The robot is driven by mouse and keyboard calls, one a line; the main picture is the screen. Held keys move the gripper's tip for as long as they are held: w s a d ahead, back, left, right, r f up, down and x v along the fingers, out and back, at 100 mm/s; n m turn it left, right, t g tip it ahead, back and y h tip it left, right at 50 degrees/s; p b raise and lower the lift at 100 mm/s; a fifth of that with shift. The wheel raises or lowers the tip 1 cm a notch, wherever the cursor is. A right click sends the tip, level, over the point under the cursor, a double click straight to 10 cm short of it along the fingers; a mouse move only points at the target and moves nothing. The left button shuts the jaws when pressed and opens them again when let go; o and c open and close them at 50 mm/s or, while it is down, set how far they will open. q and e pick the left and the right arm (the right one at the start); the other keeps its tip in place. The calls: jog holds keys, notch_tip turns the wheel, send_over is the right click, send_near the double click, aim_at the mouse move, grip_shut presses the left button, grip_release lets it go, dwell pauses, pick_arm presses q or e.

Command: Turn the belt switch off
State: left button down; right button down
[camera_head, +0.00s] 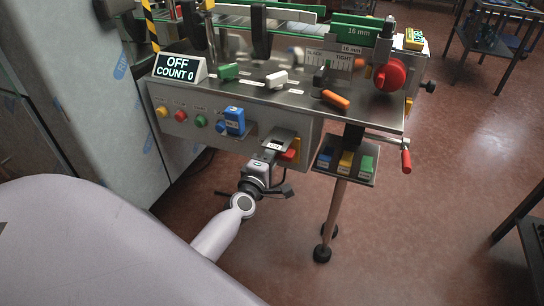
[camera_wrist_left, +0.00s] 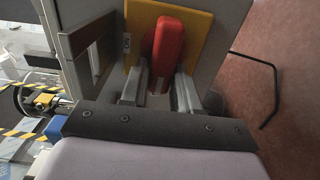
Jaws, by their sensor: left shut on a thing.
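The belt switch is a red handle on a yellow plate (camera_wrist_left: 199,32), on the front face of the machine. In the left wrist view the red handle (camera_wrist_left: 164,40) stands between the two fingers of my left gripper (camera_wrist_left: 161,88), which is shut on it. In the head view the red handle (camera_head: 289,155) shows only partly, beside my left gripper (camera_head: 274,168) below the machine's edge. A small label, which seems to read ON, is near it. The display (camera_head: 180,68) reads OFF and COUNT 0. My right gripper is not in view.
A blue box (camera_head: 234,121) and several coloured buttons are on the panel left of the switch. A small shelf (camera_head: 345,170) with blue, yellow and green blocks is at the right. A red crank handle (camera_head: 406,160) sticks out.

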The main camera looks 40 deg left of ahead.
pick_arm(q)
jog(key=shift+f, duration=0.1)
dwell(0.4)
jog(key=c, duration=0.9)
grip_release()
jog(key=shift+v, duration=3.65)
